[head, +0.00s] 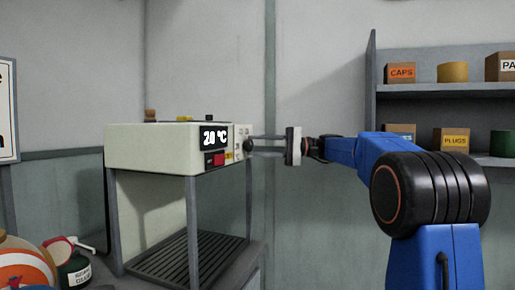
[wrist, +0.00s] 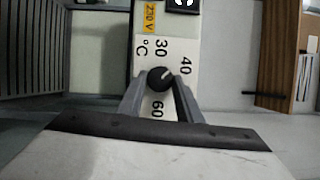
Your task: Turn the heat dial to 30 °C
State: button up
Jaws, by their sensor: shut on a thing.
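The heat dial (wrist: 160,79) is a round black knob on the front panel of a cream-coloured machine (head: 152,150). In the wrist view its white pointer line slants to the upper right, between the printed 30 and 40. A 60 is printed below the knob. The machine's black display (head: 214,137) appears to read 20 °C. My gripper (wrist: 160,82) is shut on the dial, with one finger on each side of it. In the head view my gripper (head: 252,146) reaches the panel from the right, and its fingers partly hide the dial.
A red button (head: 214,160) sits below the display. The machine stands on a grey-legged frame over a slatted tray (head: 185,255). A grey shelf (head: 445,90) with boxes is on the right wall. Balls and a small can (head: 75,270) are at lower left.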

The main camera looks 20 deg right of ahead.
jog(key=n+h, duration=0.1)
jog(key=n, duration=0.3)
jog(key=shift+r+h, duration=0.2)
jog(key=shift+h, duration=0.2)
jog(key=shift+s+r+n+t+h, duration=0.1)
jog(key=shift+n+t+h, duration=0.2)
jog(key=shift+n+h, duration=0.8)
jog(key=shift+n, duration=0.4)
jog(key=o, duration=1)
jog(key=shift+a, duration=0.1)
jog(key=shift+o, duration=0.2)
notch_tip(320, 180, up, 10)
